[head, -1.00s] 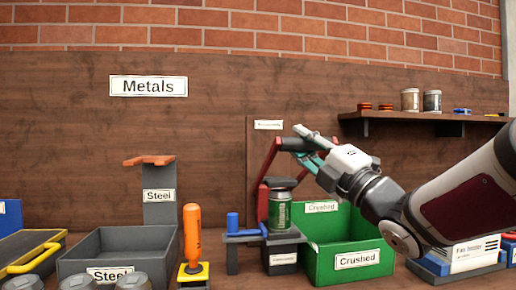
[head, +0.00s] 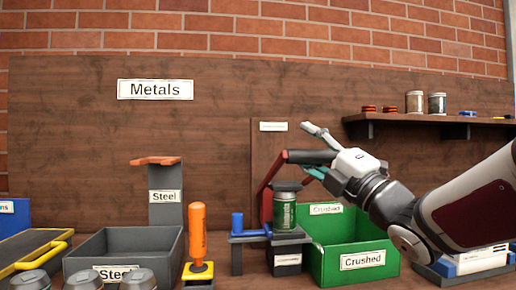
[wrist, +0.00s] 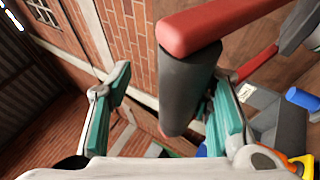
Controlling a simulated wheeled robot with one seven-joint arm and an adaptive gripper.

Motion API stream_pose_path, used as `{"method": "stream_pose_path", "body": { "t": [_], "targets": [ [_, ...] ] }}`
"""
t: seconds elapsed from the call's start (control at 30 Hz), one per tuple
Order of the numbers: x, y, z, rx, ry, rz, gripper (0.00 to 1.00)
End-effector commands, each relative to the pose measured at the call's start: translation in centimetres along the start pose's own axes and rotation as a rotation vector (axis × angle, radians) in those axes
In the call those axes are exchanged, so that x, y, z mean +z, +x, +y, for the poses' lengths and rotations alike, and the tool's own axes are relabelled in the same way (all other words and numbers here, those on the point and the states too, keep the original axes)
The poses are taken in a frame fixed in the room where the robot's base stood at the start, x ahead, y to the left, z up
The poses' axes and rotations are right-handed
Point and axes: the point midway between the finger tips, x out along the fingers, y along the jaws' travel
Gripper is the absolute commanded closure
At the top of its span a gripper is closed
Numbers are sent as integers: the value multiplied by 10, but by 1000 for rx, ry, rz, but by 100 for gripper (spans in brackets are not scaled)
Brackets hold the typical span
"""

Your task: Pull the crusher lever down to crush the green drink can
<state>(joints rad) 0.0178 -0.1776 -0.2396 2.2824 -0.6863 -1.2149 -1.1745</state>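The green drink can (head: 284,211) stands upright on the crusher's dark base (head: 287,241). The dark press plate (head: 287,185) is just over the can's top; I cannot tell whether they touch. The crusher lever has red arms (head: 268,187) and a dark cross handle (head: 306,157) raised above the can. My gripper (head: 317,153) is open, with one finger above the handle and one below. In the wrist view the handle (wrist: 187,90), with its red end (wrist: 195,30), lies between the fingers (wrist: 165,108), nearer the right one, with a gap to the left one.
A green "Crushed" bin (head: 319,262) stands right of the crusher, under my arm. A blue peg (head: 237,223) and an orange-handled tool (head: 197,230) are to the left, beside the grey "Steel" bin (head: 171,255). A shelf (head: 400,116) with cans is at upper right.

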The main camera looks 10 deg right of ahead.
Motion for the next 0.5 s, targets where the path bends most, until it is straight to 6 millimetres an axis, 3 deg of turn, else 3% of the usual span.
{"method": "stream_pose_path", "body": {
  "t": [0.3, 0.5],
  "targets": [
    [1, -3, 0, -1, 0, -1, 55],
    [2, -32, 1, 1, -2, -5, 55]
  ]
}}
